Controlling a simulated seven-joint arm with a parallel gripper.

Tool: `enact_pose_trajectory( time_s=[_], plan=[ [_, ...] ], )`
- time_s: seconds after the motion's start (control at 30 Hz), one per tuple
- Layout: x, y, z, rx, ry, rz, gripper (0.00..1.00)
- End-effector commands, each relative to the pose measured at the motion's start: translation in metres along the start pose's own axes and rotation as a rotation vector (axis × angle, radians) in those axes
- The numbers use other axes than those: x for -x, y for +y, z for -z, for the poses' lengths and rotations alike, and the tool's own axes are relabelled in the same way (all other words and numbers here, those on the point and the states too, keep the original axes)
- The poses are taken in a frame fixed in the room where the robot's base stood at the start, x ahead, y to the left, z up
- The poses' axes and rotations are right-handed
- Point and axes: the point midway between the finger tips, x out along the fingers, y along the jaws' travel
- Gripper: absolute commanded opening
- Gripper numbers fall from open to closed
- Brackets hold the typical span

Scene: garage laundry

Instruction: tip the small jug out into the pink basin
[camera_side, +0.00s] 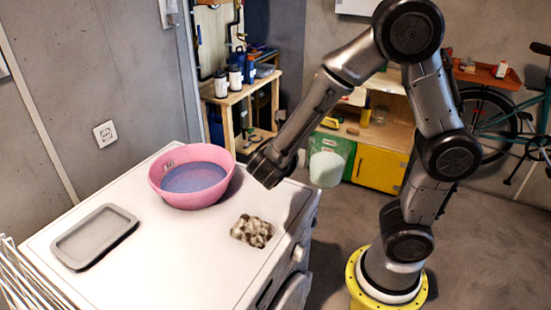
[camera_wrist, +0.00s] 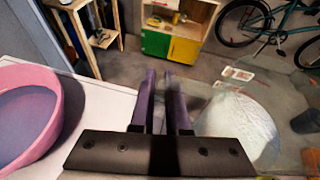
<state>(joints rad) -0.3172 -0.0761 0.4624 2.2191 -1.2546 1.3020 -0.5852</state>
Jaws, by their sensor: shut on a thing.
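The pink basin (camera_side: 185,201) stands on the white machine top, with a blue-violet surface inside. It also shows at the left edge of the wrist view (camera_wrist: 52,128). The small jug (camera_side: 326,168) looks pale and whitish green. It is off the machine top, just right of my gripper (camera_side: 272,178) and apart from the basin. In the wrist view the jug (camera_wrist: 240,125) looks partly see-through, with a whitish inside, right of the two fingers (camera_wrist: 166,85). My gripper is shut on the jug; the exact grip, likely its handle, is hard to see. I cannot tell how far it is tilted.
A grey tray (camera_side: 63,250) lies left on the machine top (camera_side: 170,260). A small speckled, lumpy item (camera_side: 252,231) lies near the front right edge. A wire rack (camera_side: 22,275) stands at the lower left. The top between tray and basin is clear.

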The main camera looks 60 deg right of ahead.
Motion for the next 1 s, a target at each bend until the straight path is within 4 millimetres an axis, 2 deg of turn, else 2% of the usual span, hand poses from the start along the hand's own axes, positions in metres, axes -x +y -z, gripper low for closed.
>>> enact_pose_trajectory(
  time_s=[0.03,0.2,0.5,0.77,0.87,1.0],
  plan=[
    [0.006,0.000,-0.015,-0.013,0.002,-0.004,0.00],
    [0.025,-0.002,-0.061,-0.013,0.002,-0.004,0.00],
    [0.048,-0.004,-0.117,-0.008,0.001,-0.002,0.00],
    [0.042,0.044,-0.108,0.065,-0.005,-0.157,0.00],
    [0.041,0.070,-0.105,0.104,-0.009,-0.249,0.00],
    [0.044,0.116,-0.100,0.173,-0.013,-0.421,0.00]
  ],
)
